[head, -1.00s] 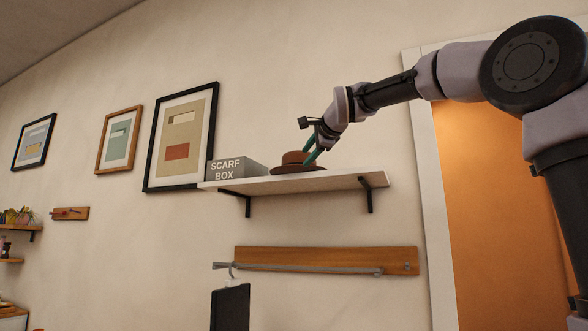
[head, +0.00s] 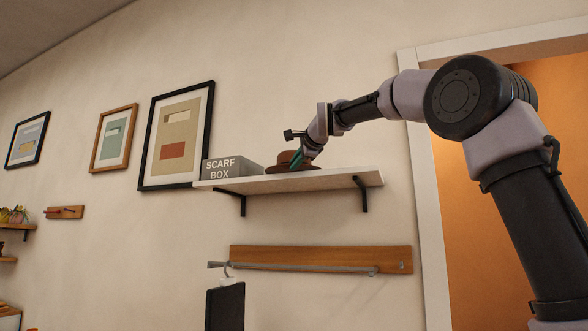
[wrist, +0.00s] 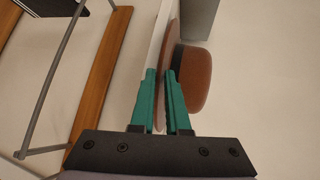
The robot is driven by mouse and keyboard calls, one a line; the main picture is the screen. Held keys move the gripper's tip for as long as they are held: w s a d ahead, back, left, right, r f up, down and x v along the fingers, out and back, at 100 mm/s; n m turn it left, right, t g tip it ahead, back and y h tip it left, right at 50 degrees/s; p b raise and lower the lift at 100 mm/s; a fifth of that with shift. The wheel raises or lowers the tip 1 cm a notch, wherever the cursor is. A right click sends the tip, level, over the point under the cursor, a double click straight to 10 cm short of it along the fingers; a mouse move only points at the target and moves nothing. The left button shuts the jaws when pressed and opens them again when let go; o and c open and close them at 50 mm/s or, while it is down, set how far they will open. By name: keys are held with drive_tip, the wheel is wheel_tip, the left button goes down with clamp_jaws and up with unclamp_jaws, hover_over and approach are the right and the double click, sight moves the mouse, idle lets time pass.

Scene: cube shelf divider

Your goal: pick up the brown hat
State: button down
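The brown hat (head: 285,159) sits on the white wall shelf (head: 330,181), to the right of the grey scarf box. My gripper (head: 301,160) reaches down to the hat's right side, at the brim. In the wrist view, the hat's rounded crown (wrist: 193,80) is right of the green fingers. My gripper (wrist: 160,78) has one finger on each side of the thin brim, with little gap, and looks shut on it. The fingers hide part of the brim. The hat appears still at shelf level.
The grey scarf box (head: 230,169) stands close to the hat's left. The shelf's right end is clear. Below is a wooden rail (head: 320,259) with a grey rod and a dark hanging item (head: 225,298). A framed picture (head: 177,138) hangs behind the box.

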drive_tip(key=shift+r, duration=0.1)
idle(0.3)
wheel_tip(320, 180, up, 10)
idle(0.5)
